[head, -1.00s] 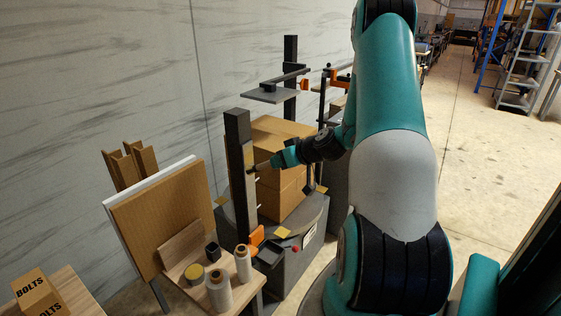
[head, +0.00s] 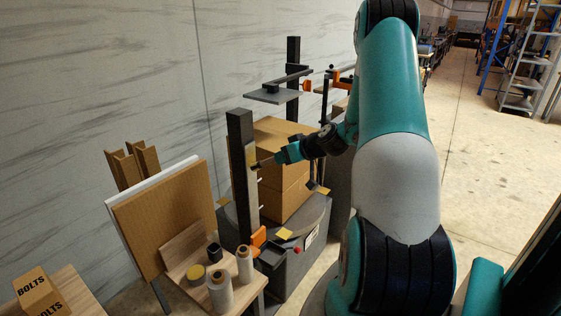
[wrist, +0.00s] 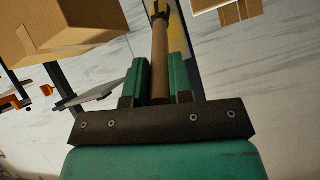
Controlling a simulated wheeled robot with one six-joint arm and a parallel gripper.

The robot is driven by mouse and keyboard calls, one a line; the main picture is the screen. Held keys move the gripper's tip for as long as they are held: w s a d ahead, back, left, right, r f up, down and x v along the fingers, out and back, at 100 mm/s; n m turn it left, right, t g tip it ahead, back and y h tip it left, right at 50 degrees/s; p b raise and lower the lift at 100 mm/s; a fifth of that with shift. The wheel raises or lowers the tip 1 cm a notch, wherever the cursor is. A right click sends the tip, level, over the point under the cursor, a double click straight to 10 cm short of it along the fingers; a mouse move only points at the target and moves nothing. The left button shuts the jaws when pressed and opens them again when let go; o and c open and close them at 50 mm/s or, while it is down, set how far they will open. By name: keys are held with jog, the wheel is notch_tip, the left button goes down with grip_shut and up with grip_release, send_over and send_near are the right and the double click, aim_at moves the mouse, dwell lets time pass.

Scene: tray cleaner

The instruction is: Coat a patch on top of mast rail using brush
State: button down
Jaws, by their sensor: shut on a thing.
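The mast rail (head: 240,138) is a dark upright post with a paler front face, standing left of stacked cartons. A yellowish patch (head: 251,155) shows on its upper part. My gripper (head: 279,157) is right of the rail at about the patch's height. It is shut on the brush, whose thin end (head: 262,163) points left at the rail. In the wrist view the brush's brown handle (wrist: 160,60) stands between the teal fingers (wrist: 157,82), and its dark head overlaps the rail's yellow strip (wrist: 179,40). I cannot tell whether the bristles touch the rail.
Brown cartons (head: 285,180) sit on the grey machine just behind the rail. A grey plate (head: 272,96) juts out above. A bench with wrap rolls (head: 220,290) and a leaning board (head: 165,215) stand at front left. Open floor (head: 480,180) lies right.

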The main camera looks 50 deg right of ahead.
jog(key=shift+w+d+r+b, duration=0.1)
jog(key=shift+d+r+b, duration=0.25)
jog(key=shift+r, duration=0.55)
jog(key=shift+s+d+r+b, duration=0.1)
jog(key=shift+d+r+b, duration=0.2)
jog(key=shift+r, duration=0.6)
jog(key=shift+w+d+r+b, duration=0.1)
jog(key=shift+d+r+b, duration=0.25)
jog(key=shift+r, duration=0.55)
dwell(1.2)
jog(key=shift+a, duration=0.1)
